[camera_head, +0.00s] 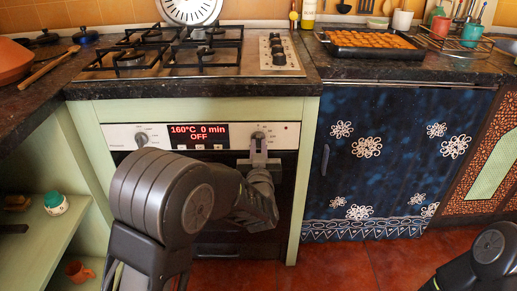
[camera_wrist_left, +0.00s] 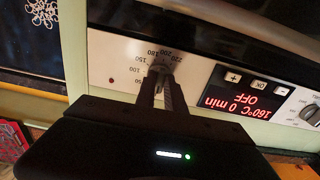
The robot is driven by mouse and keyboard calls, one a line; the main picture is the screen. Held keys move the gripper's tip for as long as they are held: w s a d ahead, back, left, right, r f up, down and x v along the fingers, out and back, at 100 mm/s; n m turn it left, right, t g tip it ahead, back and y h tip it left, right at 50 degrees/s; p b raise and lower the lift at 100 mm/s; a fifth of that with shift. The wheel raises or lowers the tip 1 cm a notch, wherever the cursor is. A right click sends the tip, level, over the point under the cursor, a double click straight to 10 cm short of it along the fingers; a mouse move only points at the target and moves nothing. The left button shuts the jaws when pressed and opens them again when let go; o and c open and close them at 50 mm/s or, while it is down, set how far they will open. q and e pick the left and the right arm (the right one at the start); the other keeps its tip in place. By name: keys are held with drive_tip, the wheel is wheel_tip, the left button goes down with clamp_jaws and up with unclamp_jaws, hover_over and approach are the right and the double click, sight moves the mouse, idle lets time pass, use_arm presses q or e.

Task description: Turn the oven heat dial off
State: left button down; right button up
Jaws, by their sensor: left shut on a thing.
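The oven's heat dial (camera_head: 258,136) is the right-hand knob on the white control panel. My left gripper (camera_head: 259,147) is shut on this dial from the front. In the left wrist view both fingers (camera_wrist_left: 160,80) reach the dial (camera_wrist_left: 158,70), which they mostly hide. Printed temperature numbers show around it. The red display (camera_head: 199,137) reads 160°C, 0 min and OFF; it also shows in the left wrist view (camera_wrist_left: 237,105). The dial's pointer mark is too small or hidden to tell. Part of my right arm shows at the lower right, but its gripper is out of view.
The left knob (camera_head: 142,139) sits beyond the display. A gas hob (camera_head: 270,68) is above the panel on the dark counter. The dark oven door lies below, partly behind my arm. A blue flowered cabinet (camera_head: 385,150) stands to the right. The red tiled floor ahead is clear.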

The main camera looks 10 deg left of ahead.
use_arm(q)
drive_tip(key=shift+f, duration=0.1)
drive_tip(key=c, duration=1.4)
unclamp_jaws()
drive_tip(key=shift+c, duration=0.2)
drive_tip(key=shift+s, duration=0.1)
drive_tip(key=p+v, duration=0.1)
drive_tip(key=v, duration=0.6)
drive_tip(key=shift+s, duration=0.3)
drive_tip(key=shift+d, duration=0.15)
